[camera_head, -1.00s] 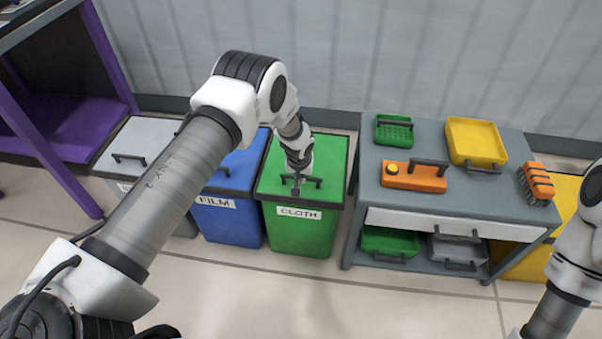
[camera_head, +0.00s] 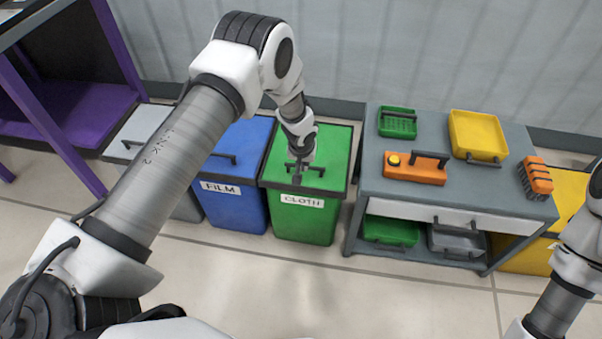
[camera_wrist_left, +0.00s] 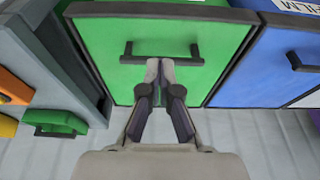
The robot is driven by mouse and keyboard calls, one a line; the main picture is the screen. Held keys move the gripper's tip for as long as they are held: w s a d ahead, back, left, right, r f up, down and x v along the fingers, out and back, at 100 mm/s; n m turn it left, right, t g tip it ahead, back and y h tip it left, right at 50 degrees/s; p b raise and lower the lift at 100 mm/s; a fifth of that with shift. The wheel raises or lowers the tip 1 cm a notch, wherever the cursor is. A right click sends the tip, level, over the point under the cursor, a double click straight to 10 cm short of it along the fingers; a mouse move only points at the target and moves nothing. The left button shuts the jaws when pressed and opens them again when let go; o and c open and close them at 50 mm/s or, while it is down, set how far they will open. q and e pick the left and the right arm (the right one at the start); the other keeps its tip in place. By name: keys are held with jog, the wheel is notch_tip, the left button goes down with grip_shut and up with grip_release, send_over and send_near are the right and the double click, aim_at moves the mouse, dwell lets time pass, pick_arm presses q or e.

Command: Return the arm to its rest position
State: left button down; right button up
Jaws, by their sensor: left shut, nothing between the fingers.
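My left gripper (camera_head: 297,178) hangs over the lid of the green CLOTH bin (camera_head: 303,218), in front of the lid's dark handle. In the left wrist view its two fingers (camera_wrist_left: 160,72) are together with nothing between them. The green lid (camera_wrist_left: 150,85) is closed and its handle (camera_wrist_left: 132,57) lies just beyond the fingertips; I cannot tell whether they touch. My left arm reaches across from the lower left. Part of my right arm shows at the right edge; its gripper is out of view.
The blue FILM bin (camera_head: 232,205) and a grey bin (camera_head: 130,140) stand left of the green one. To the right, a grey workbench (camera_head: 455,200) carries a green tray (camera_head: 397,123), a yellow tray (camera_head: 477,135), an orange case (camera_head: 413,172) and an orange brush-like block (camera_head: 536,178). The front floor is clear.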

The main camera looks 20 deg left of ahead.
pick_arm(q)
jog(key=s+d+r+b, duration=0.1)
jog(key=s+b, duration=0.5)
jog(key=b, duration=0.1)
jog(key=shift+d+r, duration=0.2)
jog(key=shift+d, duration=0.05)
jog(key=shift+s, duration=0.15)
jog(key=s+f+g, duration=0.2)
jog(key=s+f, duration=0.6)
jog(key=s, duration=0.1)
jog(key=s+d+f+n+g+h, duration=0.1)
jog(key=s+f, duration=0.2)
jog(key=s, duration=0.9)
jog(key=s+f+g+h, duration=0.1)
jog(key=s+f+g, duration=0.1)
jog(key=s, duration=1)
notch_tip(320, 180, up, 22)
jog(key=w+a+m+t+y+p, duration=0.1)
jog(key=w+m+t+p, duration=0.1)
jog(key=p, duration=1.9)
jog(key=shift+a+f+m, duration=0.15)
jog(key=shift+a+m, duration=0.05)
jog(key=shift+m, duration=0.5)
